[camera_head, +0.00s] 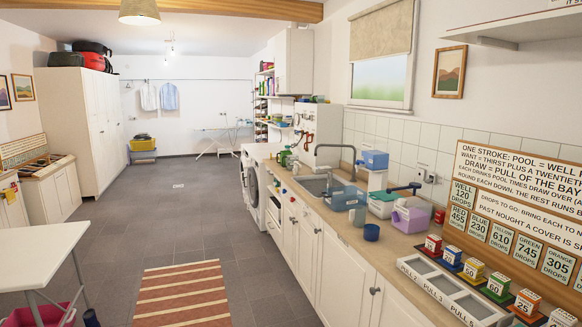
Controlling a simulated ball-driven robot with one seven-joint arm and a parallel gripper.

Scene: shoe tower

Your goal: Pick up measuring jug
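Several vessels stand on the counter at right of centre, and I cannot tell for certain which is the measuring jug. A small grey-blue jug-like vessel (357,215) stands beside the sink's near end. A dark blue cup (371,232) stands just nearer, by the counter's front edge. A larger purple container (411,216) stands to their right, towards the wall. All are small in view, and no scale marks can be read. My gripper does not show.
The wooden counter (330,222) runs along the right wall, with a sink (318,184) and tap. A teal tub (382,205) and small coloured boxes stand on it. A striped rug (182,293) lies on open grey floor. A white table (35,245) stands at left.

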